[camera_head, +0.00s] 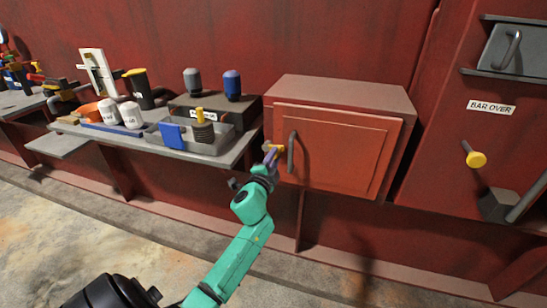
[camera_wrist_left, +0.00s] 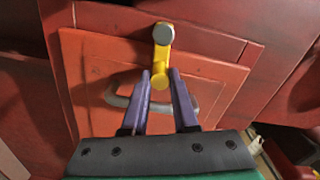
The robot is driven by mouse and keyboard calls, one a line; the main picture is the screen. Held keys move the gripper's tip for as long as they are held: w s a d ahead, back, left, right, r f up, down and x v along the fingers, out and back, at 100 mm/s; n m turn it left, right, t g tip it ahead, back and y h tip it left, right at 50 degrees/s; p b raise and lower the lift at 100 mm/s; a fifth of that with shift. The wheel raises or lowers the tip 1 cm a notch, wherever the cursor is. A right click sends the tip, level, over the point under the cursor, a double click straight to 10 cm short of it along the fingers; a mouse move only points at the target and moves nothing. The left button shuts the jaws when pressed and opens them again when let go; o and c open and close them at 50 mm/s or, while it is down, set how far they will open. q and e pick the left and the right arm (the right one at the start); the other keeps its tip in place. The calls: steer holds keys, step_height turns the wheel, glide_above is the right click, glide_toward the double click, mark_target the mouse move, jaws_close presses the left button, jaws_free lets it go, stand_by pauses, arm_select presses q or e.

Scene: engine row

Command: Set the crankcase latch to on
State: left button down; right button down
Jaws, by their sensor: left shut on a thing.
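The crankcase latch (camera_wrist_left: 163,52) is a short yellow lever with a grey round pivot, mounted on the frame at the edge of the red crankcase door (camera_head: 345,150). In the head view the latch (camera_head: 267,145) sits at the door's left edge, its arm pointing right toward the door handle (camera_head: 291,152). My left gripper (camera_head: 272,154) is at the latch. In the wrist view its purple fingers (camera_wrist_left: 161,76) are shut on the lever's free end, one on each side. The door looks closed. My right gripper is not in view.
Left of the door is a grey bench (camera_head: 62,144) with a grey tray (camera_head: 215,145), white bottles (camera_head: 131,115) and a blue-topped bottle (camera_head: 232,86). To the right, a yellow knob (camera_head: 476,159) sits below a "BAR OVER" label (camera_head: 491,108). The floor in front is clear.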

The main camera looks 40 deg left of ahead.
arm_select(q)
steer(key=shift+f+m, duration=0.35)
steer(key=shift+m, duration=0.25)
steer(key=c, duration=0.7)
jaws_free()
steer(key=b+v, duration=0.1)
steer(key=v, duration=1.3)
steer(key=shift+s+d, duration=0.2)
steer(key=shift+s, duration=0.05)
